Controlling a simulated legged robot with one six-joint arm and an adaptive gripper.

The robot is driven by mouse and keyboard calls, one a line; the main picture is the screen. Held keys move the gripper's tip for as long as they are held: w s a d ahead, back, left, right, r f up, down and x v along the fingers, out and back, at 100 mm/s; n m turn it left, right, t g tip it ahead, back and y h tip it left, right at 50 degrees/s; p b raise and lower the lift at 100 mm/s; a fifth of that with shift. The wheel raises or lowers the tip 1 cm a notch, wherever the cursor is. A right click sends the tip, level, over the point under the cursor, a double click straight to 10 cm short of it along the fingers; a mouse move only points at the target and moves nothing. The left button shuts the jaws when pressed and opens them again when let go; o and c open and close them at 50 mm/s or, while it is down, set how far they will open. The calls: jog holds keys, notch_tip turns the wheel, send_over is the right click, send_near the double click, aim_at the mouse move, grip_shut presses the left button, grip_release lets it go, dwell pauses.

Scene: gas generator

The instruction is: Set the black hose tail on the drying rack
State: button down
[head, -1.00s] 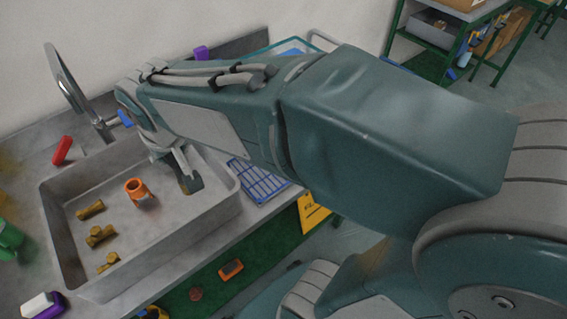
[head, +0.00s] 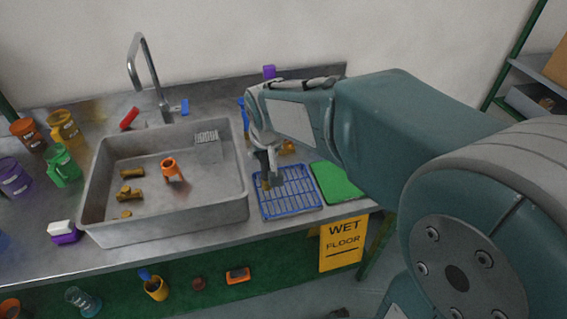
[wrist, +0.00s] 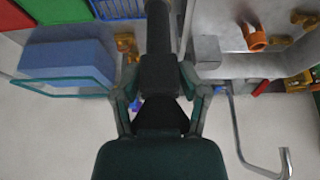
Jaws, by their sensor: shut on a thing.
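My gripper (head: 270,160) hangs over the left side of the blue wire drying rack (head: 302,196), just right of the sink. It points down. In the wrist view my gripper (wrist: 160,85) is shut on the black hose tail (wrist: 157,30), a dark tube with a thicker block at its gripped end. The tube extends away from the fingers. The rack also shows in the wrist view (wrist: 118,9) at the top, left of the tube. From the head view I cannot tell whether the hose tail touches the rack.
The metal sink (head: 112,165) holds an orange fitting (head: 172,168) and several brass fittings. A green board (head: 336,183) lies right of the rack. A tall faucet (head: 137,60) stands behind the sink. Coloured mugs crowd the left counter.

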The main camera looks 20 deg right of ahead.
jog(key=w+d+f, duration=0.7)
jog(key=f, duration=0.4)
jog(key=shift+w+d, duration=0.2)
jog(key=shift+d, duration=0.1)
jog(key=shift+c, duration=0.4)
grip_release()
jog(key=shift+a, duration=0.4)
jog(key=shift+d, duration=0.2)
